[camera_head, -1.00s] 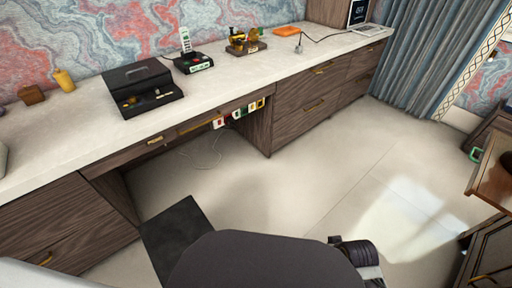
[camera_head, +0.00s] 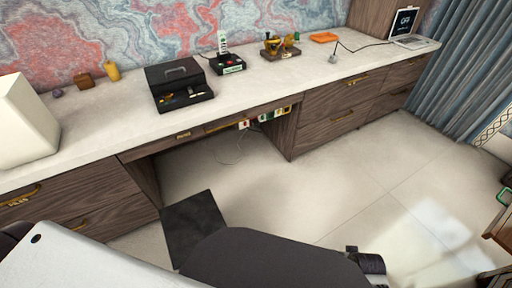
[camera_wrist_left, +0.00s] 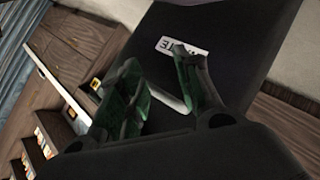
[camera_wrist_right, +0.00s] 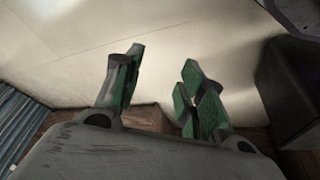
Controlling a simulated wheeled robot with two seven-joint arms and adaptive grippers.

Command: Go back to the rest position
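My left gripper (camera_wrist_left: 155,62) shows in the left wrist view, with its green-padded fingers apart and nothing between them. Behind it is a dark surface with a white label. My right gripper (camera_wrist_right: 163,62) shows in the right wrist view, its fingers spread wide and empty, with pale floor behind them. In the head view neither gripper's fingers can be seen; only parts of my arms show along the bottom edge.
The long pale desk (camera_head: 105,120) carries a black case (camera_head: 178,84), a phone (camera_head: 227,60), a brass-coloured device (camera_head: 281,47), a laptop (camera_head: 412,40) and a white box (camera_head: 22,125). Dark wooden drawers (camera_head: 335,112) stand below. Tiled floor (camera_head: 345,195) in front is clear.

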